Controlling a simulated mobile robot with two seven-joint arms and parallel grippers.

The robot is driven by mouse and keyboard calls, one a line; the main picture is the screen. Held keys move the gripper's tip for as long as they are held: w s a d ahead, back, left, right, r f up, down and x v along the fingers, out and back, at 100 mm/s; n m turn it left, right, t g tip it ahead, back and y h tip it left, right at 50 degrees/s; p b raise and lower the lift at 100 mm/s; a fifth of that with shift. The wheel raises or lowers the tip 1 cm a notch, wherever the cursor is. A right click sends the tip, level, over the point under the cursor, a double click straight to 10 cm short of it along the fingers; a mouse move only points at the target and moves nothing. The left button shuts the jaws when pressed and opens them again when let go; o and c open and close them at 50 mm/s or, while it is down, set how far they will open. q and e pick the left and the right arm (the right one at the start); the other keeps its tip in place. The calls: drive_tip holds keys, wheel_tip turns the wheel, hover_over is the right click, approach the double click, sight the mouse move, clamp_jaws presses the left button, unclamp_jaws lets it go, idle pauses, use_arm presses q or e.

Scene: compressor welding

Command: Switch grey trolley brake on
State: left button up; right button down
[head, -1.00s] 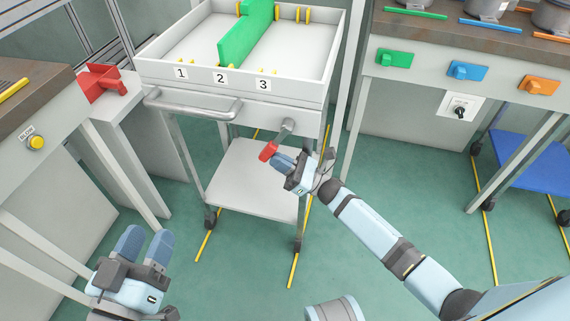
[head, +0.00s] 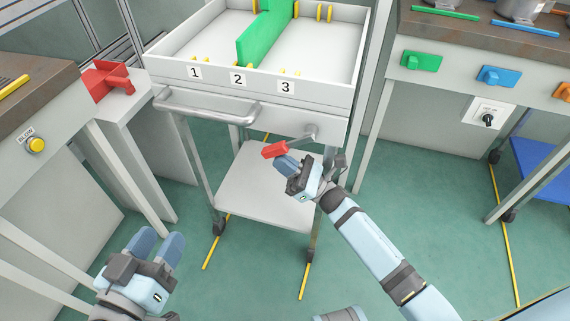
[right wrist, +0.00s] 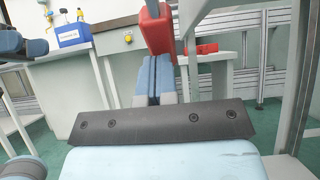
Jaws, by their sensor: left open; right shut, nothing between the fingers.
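The grey trolley (head: 330,128) stands ahead with a tray on top and a lower shelf. On its front, right of centre, a grey brake lever (head: 296,140) ends in a red handle (head: 275,149) that points left and slightly down. My right gripper (head: 284,163) is shut and empty, with its blue fingertips against or just below the red handle. In the right wrist view the red handle (right wrist: 156,28) is just beyond the shut fingers (right wrist: 157,75); contact is hard to tell. My left gripper (head: 158,246) is open and empty at lower left, away from the trolley.
The trolley's push bar (head: 205,106) is left of the lever. A bench with a yellow button (head: 36,145) and a red clamp-like part (head: 108,78) are at left. The right bench carries coloured knobs (head: 421,62). Green floor is open in front.

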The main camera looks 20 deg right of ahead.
use_arm(q)
drive_tip(key=shift+w+a+f, duration=0.1)
drive_tip(key=shift+a+f, duration=0.15)
drive_tip(key=shift+f, duration=0.05)
use_arm(e)
drive_tip(key=shift+w+a+r, duration=0.25)
drive_tip(key=shift+a+r, duration=0.05)
drive_tip(key=shift+a, duration=0.1)
use_arm(q)
wheel_tip(320, 180, up, 2)
drive_tip(key=shift+w+r+t+p, duration=0.1)
drive_tip(key=shift+r+t+p, duration=0.15)
drive_tip(key=shift+p, duration=0.35)
use_arm(e)
drive_tip(key=v, duration=1.3)
drive_tip(key=shift+d+f, duration=0.2)
drive_tip(key=shift+d, duration=0.1)
use_arm(q)
drive_tip(key=shift+a+f, duration=0.1)
drive_tip(key=shift+f, duration=0.05)
use_arm(e)
drive_tip(key=shift+s, duration=0.15)
drive_tip(key=shift+s, duration=0.15)
